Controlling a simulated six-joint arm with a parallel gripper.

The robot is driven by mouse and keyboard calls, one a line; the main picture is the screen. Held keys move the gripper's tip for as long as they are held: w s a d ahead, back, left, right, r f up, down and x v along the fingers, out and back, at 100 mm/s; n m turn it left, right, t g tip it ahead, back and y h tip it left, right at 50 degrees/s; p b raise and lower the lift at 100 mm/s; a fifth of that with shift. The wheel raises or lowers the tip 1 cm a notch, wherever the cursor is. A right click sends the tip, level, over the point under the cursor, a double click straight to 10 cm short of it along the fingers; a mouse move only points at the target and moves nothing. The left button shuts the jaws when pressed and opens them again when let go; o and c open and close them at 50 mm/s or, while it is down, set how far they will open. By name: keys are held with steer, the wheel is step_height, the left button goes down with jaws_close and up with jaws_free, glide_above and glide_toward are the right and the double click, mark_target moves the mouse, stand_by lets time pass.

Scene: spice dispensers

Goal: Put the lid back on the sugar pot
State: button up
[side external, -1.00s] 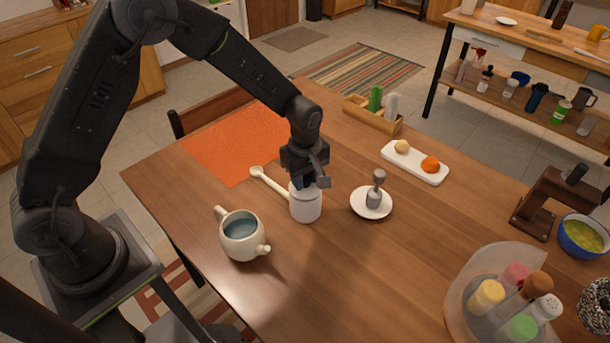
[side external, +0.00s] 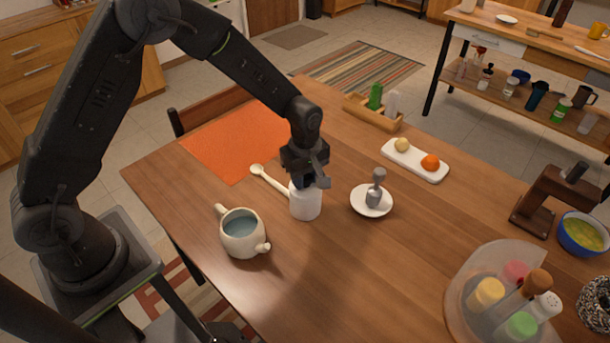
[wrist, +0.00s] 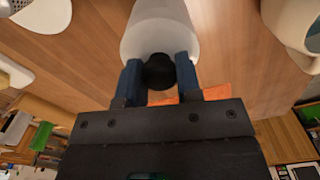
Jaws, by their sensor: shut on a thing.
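The white sugar pot (side external: 305,204) stands upright on the wooden table, directly under my gripper (side external: 309,181). In the wrist view, my gripper's two blue fingers (wrist: 158,76) are shut on a round black knob (wrist: 158,72), which I take to be the lid's. A pale disc around the knob lies over or against the white body (wrist: 160,28). The gripper hides the pot's top in the side view, so I cannot tell whether the lid is seated or slightly above the rim.
A cream two-handled pot (side external: 241,238) with bluish contents stands close in front-left. A pale spoon (side external: 268,179) lies just behind-left of the sugar pot. A white saucer (side external: 385,205) with a grey metal utensil (side external: 375,189) is to the right. The front table centre is clear.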

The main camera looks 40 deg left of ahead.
steer(key=o, duration=1)
step_height(320, 180, up, 14)
stand_by(0.4)
